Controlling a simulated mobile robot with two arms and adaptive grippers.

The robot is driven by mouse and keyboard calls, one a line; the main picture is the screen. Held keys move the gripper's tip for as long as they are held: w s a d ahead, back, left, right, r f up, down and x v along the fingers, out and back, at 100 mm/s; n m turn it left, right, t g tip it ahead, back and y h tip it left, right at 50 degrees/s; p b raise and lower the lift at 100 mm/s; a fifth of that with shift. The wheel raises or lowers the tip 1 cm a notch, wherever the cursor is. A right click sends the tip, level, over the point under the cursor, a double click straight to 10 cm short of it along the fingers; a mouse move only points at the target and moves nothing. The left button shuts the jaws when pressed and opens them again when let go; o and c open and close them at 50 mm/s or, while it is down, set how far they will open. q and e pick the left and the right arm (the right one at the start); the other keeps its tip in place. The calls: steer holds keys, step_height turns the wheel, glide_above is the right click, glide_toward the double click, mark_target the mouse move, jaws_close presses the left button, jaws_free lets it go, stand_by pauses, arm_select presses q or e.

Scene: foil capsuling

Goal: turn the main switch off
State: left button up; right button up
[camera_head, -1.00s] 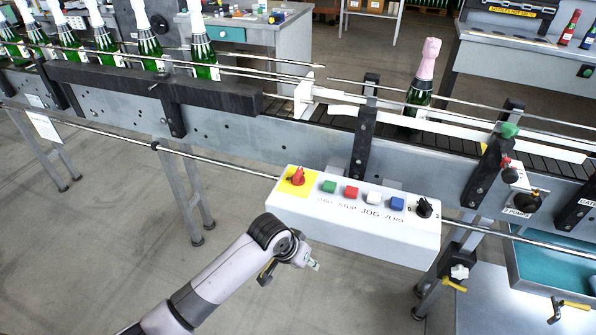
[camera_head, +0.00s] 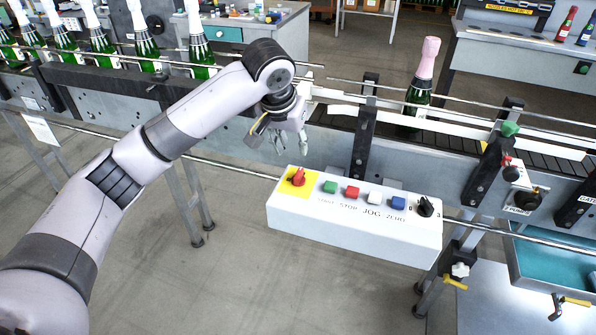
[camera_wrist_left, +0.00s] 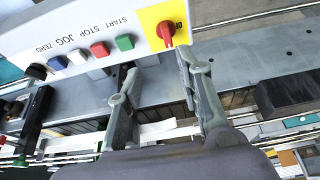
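The main switch is a red rotary knob (camera_head: 298,177) on a yellow plate (camera_head: 285,186) at the left end of the white control box. It also shows in the left wrist view (camera_wrist_left: 167,33), at the top, with dark lettering partly hidden beside it. I cannot tell its set position for sure. My left gripper (camera_head: 286,149) hangs just above and behind the switch in the head view, apart from it. In the left wrist view its two fingers (camera_wrist_left: 160,66) are spread with nothing between them. My right gripper is not in view.
The control box (camera_head: 350,226) also bears green, red, white and blue buttons and a black rotary knob (camera_head: 425,207). The conveyor (camera_head: 215,125) runs behind it, with a pink-foiled bottle (camera_head: 421,85) and several white-topped bottles. A rail (camera_head: 235,170) passes behind the box. Floor in front is clear.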

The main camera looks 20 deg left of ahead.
arm_select(q)
steer(key=r, duration=0.1)
steer(key=p, duration=0.1)
glide_toward(298, 173)
steer(key=x, duration=0.9)
steer(key=shift+c, duration=0.3)
jaws_close()
